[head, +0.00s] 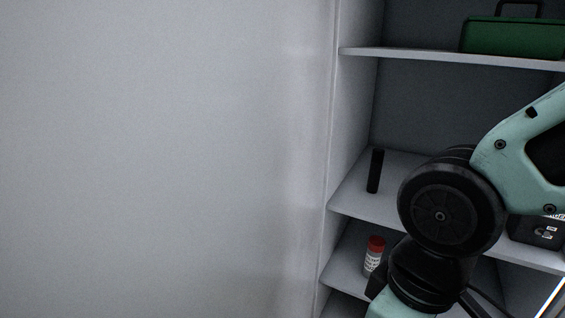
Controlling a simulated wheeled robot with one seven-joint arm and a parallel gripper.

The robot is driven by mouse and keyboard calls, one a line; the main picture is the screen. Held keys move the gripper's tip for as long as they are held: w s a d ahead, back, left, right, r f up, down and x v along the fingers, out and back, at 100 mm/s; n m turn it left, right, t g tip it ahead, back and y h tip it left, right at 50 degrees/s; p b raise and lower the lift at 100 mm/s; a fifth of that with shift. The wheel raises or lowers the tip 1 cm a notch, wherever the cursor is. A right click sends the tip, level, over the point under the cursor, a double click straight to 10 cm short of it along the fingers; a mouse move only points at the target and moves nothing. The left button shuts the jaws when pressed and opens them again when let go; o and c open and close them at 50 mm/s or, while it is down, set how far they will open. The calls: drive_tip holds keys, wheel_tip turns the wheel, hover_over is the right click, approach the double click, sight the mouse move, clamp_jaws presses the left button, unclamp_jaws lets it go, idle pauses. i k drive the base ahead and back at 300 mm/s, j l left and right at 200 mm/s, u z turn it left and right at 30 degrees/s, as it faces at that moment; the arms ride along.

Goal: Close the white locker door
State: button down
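The white locker door (160,160) fills the left and middle of the head view as a broad, plain, pale panel. Its right edge meets the open locker near the middle of the picture. The locker (345,110) stands open on the right, with its white side wall and shelves showing. My teal and black arm reaches across the right side, in front of the shelves. My gripper is not in view, so its contact with the door cannot be seen. The door's handle does not show.
The top shelf (420,53) holds a green toolbox (515,37). A black cylinder (375,171) stands on the middle shelf (350,195). A red-capped bottle (374,256) stands on a lower shelf. A black case (535,231) is partly hidden behind my arm.

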sight(159, 158)
drive_tip(key=k+j+z, duration=0.2)
drive_tip(key=k+j, duration=0.3)
drive_tip(key=k+j+z, duration=0.2)
drive_tip(key=k+j, duration=0.2)
drive_tip(key=k, duration=0.15)
drive_tip(key=k+j, duration=0.1)
drive_tip(key=j, duration=0.3)
drive_tip(key=k+j+z, duration=0.1)
drive_tip(key=j, duration=0.25)
drive_tip(key=k+j+z, duration=0.1)
drive_tip(key=j, duration=0.3)
drive_tip(key=k, duration=0.1)
